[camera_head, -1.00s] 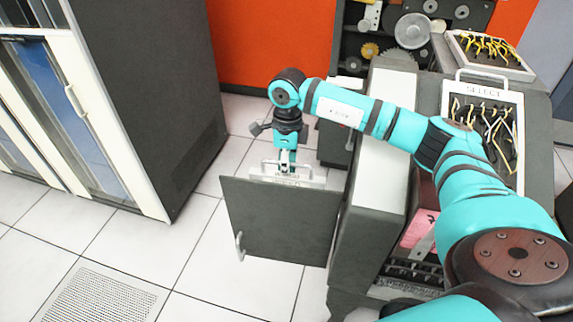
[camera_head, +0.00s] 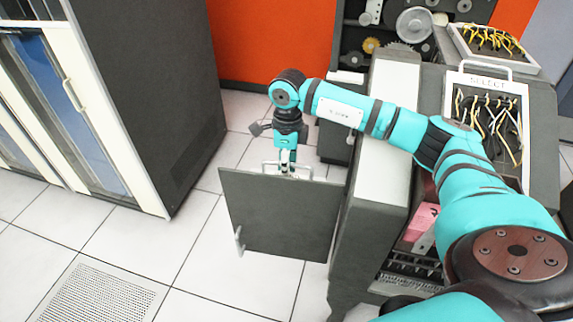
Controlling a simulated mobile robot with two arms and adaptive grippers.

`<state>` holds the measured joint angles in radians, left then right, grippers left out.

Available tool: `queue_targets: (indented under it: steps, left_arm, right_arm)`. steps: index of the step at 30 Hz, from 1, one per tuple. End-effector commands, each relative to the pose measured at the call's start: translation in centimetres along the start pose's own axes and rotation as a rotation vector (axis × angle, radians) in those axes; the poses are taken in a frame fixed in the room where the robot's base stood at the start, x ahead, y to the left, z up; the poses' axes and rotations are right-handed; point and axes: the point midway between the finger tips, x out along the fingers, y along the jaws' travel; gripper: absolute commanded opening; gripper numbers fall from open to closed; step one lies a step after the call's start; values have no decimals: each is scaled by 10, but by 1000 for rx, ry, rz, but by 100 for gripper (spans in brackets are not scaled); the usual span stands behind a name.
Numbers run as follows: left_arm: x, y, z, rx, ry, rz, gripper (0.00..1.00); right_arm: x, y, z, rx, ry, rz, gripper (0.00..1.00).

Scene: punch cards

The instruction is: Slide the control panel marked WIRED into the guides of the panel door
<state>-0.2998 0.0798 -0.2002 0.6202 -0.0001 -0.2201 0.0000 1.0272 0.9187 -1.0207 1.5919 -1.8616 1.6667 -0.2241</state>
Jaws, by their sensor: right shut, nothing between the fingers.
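The panel door (camera_head: 278,215) stands open, a dark grey upright leaf with a small handle at its lower left. Behind its top edge, the pale handle of the control panel (camera_head: 268,163) sticks up; the rest of that panel and its WIRED label are hidden by the door. The guides are also hidden. My right gripper (camera_head: 287,167) points down at the panel's handle, just above the door's top edge. Its fingers are shut with nothing between them; whether they touch the handle I cannot tell. My left gripper is not in view.
The machine body (camera_head: 375,160) stands right of the door, with pink cards (camera_head: 420,222) in its lower opening. A wired panel marked SELECT (camera_head: 488,125) and another wired panel (camera_head: 492,45) lie on top. A tall cabinet (camera_head: 150,90) stands left.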

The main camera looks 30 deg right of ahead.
Motion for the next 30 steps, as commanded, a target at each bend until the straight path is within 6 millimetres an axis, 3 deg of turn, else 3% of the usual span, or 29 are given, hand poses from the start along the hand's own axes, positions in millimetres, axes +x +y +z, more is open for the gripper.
queue_targets:
  steps: [1, 7, 17, 30]
  left_arm:
    - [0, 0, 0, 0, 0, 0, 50]
    - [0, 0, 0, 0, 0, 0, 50]
    - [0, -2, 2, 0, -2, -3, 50]
    - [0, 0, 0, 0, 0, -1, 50]
  right_arm:
    - [-3, -1, 1, 0, -5, -3, 8]
    - [-1, 0, 0, 0, -2, -1, 33]
    - [-3, 0, -1, 0, 3, 1, 33]
    - [-89, -1, 1, -1, -3, -2, 33]
